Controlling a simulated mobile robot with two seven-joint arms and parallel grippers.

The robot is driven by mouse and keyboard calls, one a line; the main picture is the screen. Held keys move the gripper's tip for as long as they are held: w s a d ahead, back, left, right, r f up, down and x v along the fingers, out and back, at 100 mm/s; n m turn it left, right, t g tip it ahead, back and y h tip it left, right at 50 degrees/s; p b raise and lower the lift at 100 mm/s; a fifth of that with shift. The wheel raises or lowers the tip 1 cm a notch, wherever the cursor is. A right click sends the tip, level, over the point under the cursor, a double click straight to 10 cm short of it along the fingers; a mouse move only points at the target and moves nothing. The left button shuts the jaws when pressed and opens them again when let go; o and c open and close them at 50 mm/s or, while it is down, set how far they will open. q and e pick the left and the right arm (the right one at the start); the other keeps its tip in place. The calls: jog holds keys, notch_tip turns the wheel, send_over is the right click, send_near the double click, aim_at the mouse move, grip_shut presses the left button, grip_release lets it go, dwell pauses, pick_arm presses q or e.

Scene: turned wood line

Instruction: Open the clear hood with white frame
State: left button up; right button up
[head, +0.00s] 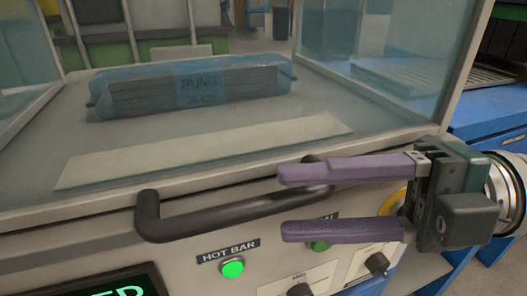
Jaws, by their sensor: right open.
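The clear hood with white frame (300,58) fills the upper part of the head view and appears lowered over the machine bed. A black bar handle (220,214) runs along its front edge. My right gripper (282,203) comes in from the right with two purple fingers, one above the other. The fingers are apart, and the handle's right end lies between or behind them. I cannot tell whether they touch it. My left gripper is not in view.
Under the hood lies a blue wrapped package (190,87) on the grey bed. Below the handle are a green lit button (232,268) marked HOT BAR, another green button (320,246), black knobs (377,264) and a display (115,289). A blue bench (490,125) stands at right.

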jog(key=shift+w+a+f, duration=0.1)
jog(key=shift+a, duration=0.85)
jog(key=shift+w+a+f, duration=0.1)
jog(key=shift+a, duration=0.8)
grip_shut()
jog(key=shift+r, duration=0.1)
